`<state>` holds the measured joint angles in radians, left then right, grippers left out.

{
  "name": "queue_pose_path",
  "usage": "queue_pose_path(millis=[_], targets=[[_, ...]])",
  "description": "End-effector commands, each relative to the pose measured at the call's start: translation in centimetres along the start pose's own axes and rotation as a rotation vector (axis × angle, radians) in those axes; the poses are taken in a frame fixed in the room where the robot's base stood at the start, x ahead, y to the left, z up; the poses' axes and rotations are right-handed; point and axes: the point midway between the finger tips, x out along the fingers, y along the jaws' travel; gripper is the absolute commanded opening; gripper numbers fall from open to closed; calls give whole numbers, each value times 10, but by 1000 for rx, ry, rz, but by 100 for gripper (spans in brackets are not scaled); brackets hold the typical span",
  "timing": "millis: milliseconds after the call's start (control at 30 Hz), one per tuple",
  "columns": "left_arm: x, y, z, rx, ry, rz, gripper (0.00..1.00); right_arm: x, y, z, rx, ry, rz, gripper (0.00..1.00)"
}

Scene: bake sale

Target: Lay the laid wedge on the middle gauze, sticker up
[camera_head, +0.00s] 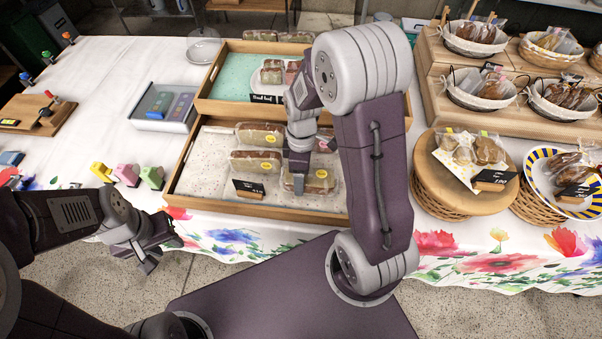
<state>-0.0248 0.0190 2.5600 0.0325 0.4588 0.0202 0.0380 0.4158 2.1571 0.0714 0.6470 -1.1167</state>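I cannot tell for certain which thing is the wedge or the middle gauze. Clear-wrapped baked pieces with yellow stickers lie in the front wooden tray (170,189), on a pale speckled liner (205,170). One wrapped piece (322,183) at the tray's front, sticker up, is under my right gripper (298,184). That gripper points down at its left part; its fingertips are partly hidden, so its grip is unclear. A second wrapped piece (255,160) lies behind it, and a third (258,135) farther back. My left gripper (161,255) is open and empty, off the table's front edge.
A teal-lined tray (233,75) stands behind. A black price card (249,189) stands at the front tray's edge. Yellow (102,172), pink (127,174) and green (152,177) small items stand left. A round wooden stand (440,190) and basket shelves are right. Bare cloth (110,90) lies left.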

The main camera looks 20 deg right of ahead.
Motion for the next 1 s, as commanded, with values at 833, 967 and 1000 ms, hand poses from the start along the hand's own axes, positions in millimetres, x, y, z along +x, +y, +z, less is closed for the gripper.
queue_pose_path(millis=[833,967,1000], targets=[[3,0,0,0,0,0,36,6,0,0,0,0,0,96],[0,0,0,0,0,0,36,2,0,0,0,0,0,96],[-4,0,0,0,0,0,36,-1,0,0,0,0,0,96]])
